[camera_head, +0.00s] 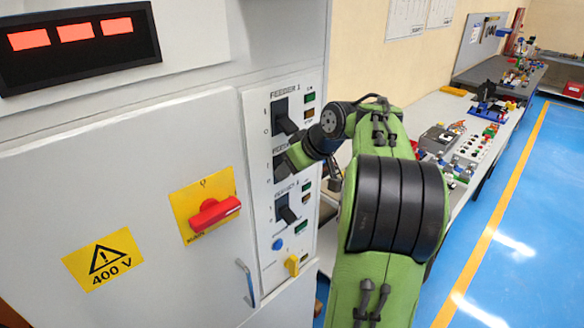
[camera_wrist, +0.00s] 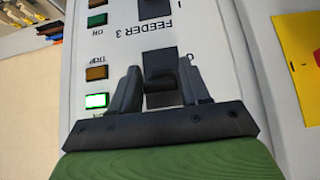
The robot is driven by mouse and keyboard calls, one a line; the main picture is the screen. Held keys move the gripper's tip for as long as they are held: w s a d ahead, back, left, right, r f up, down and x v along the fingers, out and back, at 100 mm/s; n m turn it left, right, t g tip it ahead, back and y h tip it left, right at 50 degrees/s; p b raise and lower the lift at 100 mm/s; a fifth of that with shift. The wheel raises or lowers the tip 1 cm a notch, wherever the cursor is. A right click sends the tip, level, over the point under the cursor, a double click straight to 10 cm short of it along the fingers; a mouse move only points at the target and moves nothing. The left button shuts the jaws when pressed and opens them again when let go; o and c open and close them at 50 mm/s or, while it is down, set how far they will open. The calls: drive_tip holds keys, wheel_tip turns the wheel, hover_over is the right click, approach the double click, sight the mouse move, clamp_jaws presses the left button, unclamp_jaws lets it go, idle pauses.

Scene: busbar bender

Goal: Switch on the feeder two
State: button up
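The feeder two switch (camera_wrist: 160,68) is a black lever on a dark plate. The lever appears on the side away from the 0 mark. My gripper (camera_wrist: 158,70) is open, with one finger on each side of the lever; contact is not clear. In the head view my gripper (camera_head: 292,160) covers most of this switch and its lamps.
The feeder one switch (camera_head: 284,117) is above, and the feeder three switch (camera_head: 287,208) is below. A red rotary handle (camera_head: 214,212), a blue button (camera_head: 277,244) and a yellow knob (camera_head: 292,265) are nearby. A cluttered bench (camera_head: 440,112) runs along the right wall.

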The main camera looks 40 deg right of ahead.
drive_tip(key=shift+o, duration=1.1)
drive_tip(key=p+v, duration=0.6)
drive_tip(key=v, duration=1)
drive_tip(key=shift+w+f, duration=0.1)
drive_tip(key=shift+f, duration=0.05)
